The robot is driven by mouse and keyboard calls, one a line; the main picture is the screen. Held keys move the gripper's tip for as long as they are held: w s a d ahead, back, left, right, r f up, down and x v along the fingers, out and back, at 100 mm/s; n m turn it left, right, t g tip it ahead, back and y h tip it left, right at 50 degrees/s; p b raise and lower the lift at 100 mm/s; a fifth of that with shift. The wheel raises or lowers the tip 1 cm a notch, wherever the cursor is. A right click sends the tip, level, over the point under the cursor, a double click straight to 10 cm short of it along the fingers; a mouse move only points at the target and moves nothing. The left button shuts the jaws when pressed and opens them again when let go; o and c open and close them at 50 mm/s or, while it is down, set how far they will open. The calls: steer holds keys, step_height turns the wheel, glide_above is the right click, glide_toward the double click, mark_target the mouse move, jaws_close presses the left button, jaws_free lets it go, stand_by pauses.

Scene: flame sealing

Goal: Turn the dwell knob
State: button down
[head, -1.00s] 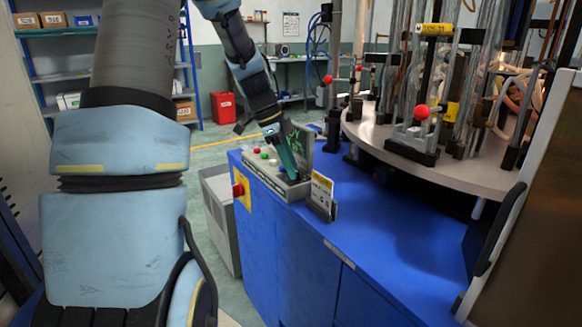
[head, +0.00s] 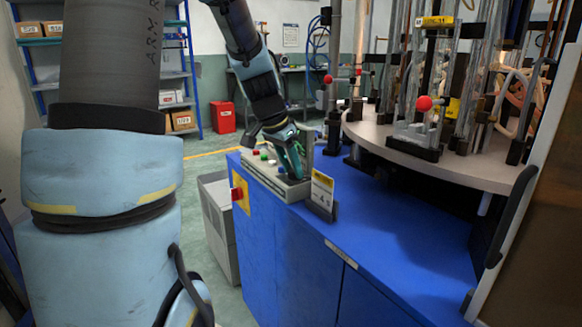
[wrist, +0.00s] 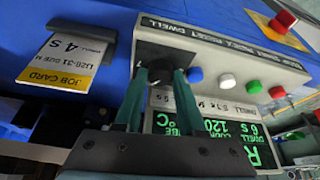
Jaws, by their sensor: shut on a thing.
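The dark dwell knob (wrist: 158,62) is on the sloped control panel (wrist: 215,55), under the word DWELL in the wrist view. My gripper (wrist: 161,76) has its two teal fingers on either side of the knob, shut on it. In the head view my gripper (head: 293,174) reaches down onto the panel and hides the knob. The display (wrist: 210,130), upside down in the wrist view, appears to read dwell 6 s and 120 °C. The job card (wrist: 68,58) beside the panel shows 4 s.
White, green and red buttons line the panel beside a blue button (wrist: 195,75). A red stop knob (wrist: 283,21) sits on a yellow plate. A round machine table (head: 400,150) with glass tubes stands to the right. The blue cabinet top (head: 400,235) in front is clear.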

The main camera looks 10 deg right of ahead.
steer(key=n+p, duration=0.2)
steer(key=shift+s+d+r+n+t+y, duration=0.15)
steer(key=shift+r+n+t+y, duration=0.15)
steer(key=shift+n+y, duration=0.1)
steer(key=n+y+p, duration=0.1)
steer(key=n+p, duration=0.2)
steer(key=p, duration=0.3)
steer(key=shift+d+r+n+t, duration=0.1)
steer(key=shift+n+t, duration=0.2)
steer(key=shift+t, duration=0.1)
steer(key=n+y+p, duration=0.1)
steer(key=n+p, duration=0.1)
steer(key=p, duration=0.2)
steer(key=shift+n, duration=0.4)
steer(key=shift+f+n+t+y+p, duration=0.35)
steer(key=shift+n+p, duration=0.35)
steer(key=shift+p, duration=0.35)
steer(key=c, duration=0.5)
jaws_free()
